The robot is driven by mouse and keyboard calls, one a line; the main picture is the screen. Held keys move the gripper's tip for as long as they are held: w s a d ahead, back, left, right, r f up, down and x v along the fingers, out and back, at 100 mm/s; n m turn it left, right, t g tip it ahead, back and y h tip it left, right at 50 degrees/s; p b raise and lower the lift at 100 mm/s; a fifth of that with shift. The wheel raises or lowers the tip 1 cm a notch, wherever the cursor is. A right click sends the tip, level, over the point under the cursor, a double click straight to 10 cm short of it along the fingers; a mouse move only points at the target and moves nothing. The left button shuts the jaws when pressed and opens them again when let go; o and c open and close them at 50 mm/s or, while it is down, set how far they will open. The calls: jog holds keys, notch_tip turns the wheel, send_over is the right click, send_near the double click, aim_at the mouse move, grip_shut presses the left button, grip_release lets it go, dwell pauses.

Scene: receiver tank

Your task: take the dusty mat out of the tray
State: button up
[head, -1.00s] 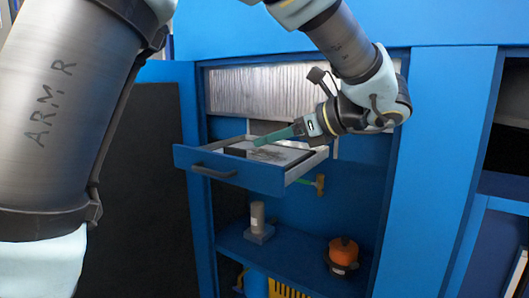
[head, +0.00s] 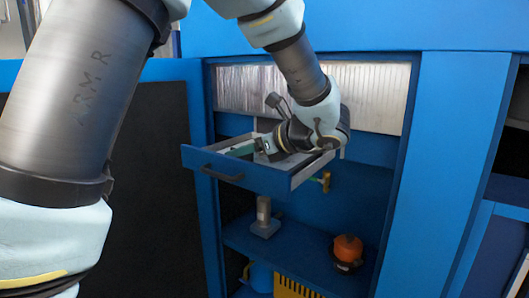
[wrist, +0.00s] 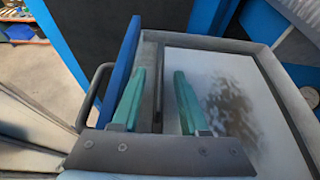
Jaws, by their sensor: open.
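The tray (head: 232,171) is a blue-fronted drawer with a black handle, pulled out of the blue cabinet. The dusty mat (wrist: 215,75) is a pale flat sheet with a dark smudge and a dark edge strip, lying in the tray in the wrist view. My gripper (wrist: 158,74) has its two green fingers open over the tray. One finger shows on each side of the dark strip, near the tray's front wall. I cannot tell how deep the fingertips reach. In the head view, my gripper (head: 240,150) and wrist hide most of the mat.
The cabinet's side posts (head: 437,190) stand beside the opening. A pleated pale panel (head: 365,95) is behind the tray. Below, a shelf (head: 290,245) holds a grey post on a base (head: 264,220) and an orange-topped object (head: 347,250).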

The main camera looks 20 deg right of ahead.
jog(key=shift+c, duration=0.4)
grip_shut()
dwell(1.0)
